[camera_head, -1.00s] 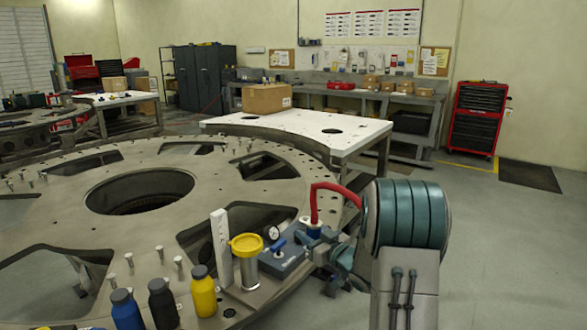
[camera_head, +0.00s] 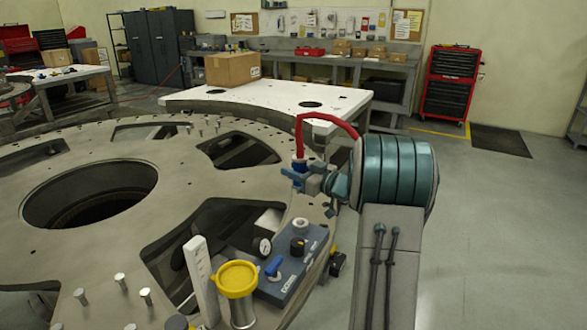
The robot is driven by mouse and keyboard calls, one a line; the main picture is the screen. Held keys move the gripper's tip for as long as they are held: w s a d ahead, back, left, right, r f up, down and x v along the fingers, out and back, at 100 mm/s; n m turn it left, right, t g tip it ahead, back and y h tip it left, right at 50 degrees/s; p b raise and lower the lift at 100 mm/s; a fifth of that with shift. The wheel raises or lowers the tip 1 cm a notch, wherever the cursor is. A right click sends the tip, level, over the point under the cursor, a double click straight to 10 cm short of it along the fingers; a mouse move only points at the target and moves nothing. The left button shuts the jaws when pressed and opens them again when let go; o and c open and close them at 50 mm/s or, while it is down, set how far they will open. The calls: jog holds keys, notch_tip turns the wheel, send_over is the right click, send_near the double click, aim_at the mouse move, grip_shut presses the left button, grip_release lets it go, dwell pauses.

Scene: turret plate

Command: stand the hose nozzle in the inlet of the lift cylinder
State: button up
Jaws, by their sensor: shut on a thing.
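My gripper (camera_head: 302,178) is shut on the blue hose nozzle (camera_head: 299,167); its fingers partly hide it. A red hose (camera_head: 325,119) arches from the nozzle's top back toward my arm. The nozzle is held above the plate's right edge, clear of the blue-grey pump block (camera_head: 290,270).
A white upright scale (camera_head: 198,280) stands close left of the cylinder. The round turret plate (camera_head: 85,245) has large openings and several upright bolts. A white table with a cardboard box (camera_head: 232,68) stands behind.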

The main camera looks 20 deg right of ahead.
notch_tip(320, 180, down, 9)
jog(key=b, duration=0.6)
jog(key=shift+s+d, duration=0.15)
jog(key=shift+s, duration=0.05)
dwell(0.8)
jog(key=shift+f+b, duration=1.2)
jog(key=shift+f, duration=0.7)
dwell(1.8)
jog(key=o, duration=1.2)
jog(key=shift+o, duration=0.2)
